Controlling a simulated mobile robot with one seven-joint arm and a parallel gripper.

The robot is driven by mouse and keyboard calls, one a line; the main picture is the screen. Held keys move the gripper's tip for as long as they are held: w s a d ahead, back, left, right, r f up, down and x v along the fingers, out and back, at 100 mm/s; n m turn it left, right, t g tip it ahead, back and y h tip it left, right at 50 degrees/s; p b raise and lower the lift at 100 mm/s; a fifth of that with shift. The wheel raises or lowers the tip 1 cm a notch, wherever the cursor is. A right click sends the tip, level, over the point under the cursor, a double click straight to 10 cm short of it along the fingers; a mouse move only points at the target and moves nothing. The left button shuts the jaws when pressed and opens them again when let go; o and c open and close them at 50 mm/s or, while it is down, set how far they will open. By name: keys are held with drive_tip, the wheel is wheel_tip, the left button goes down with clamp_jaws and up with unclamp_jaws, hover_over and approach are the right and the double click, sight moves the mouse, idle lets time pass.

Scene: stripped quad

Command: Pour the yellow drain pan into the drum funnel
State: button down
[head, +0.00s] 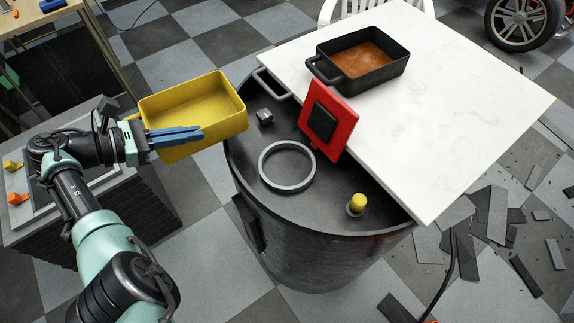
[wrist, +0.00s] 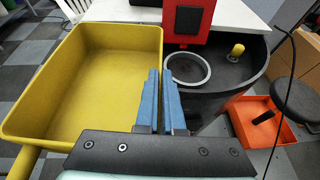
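The yellow drain pan (head: 200,100) is a rectangular tray left of the drum, roughly level and apparently off the floor. I see no distinct liquid in it. In the wrist view the pan (wrist: 85,85) fills the left side. My gripper (head: 203,131) has its blue fingers close together at the pan's near side wall; they also show in the wrist view (wrist: 162,80). The exact contact is partly hidden. The dark drum (head: 320,240) has a grey ring (head: 263,168), apparently the funnel opening, on top. A tilted red plate (head: 345,130) with a black square stands behind the ring.
A white table (head: 470,120) overlaps the drum's far side and holds a black pan (head: 398,68) of brown-orange liquid. A yellow-capped knob (head: 357,202) and a small grey block (head: 264,117) are on the drum top. Debris (head: 490,215) litters the floor at right.

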drive_tip(key=shift+r+p, duration=2.65)
drive_tip(key=shift+r, duration=0.1)
drive_tip(key=shift+f, duration=0.1)
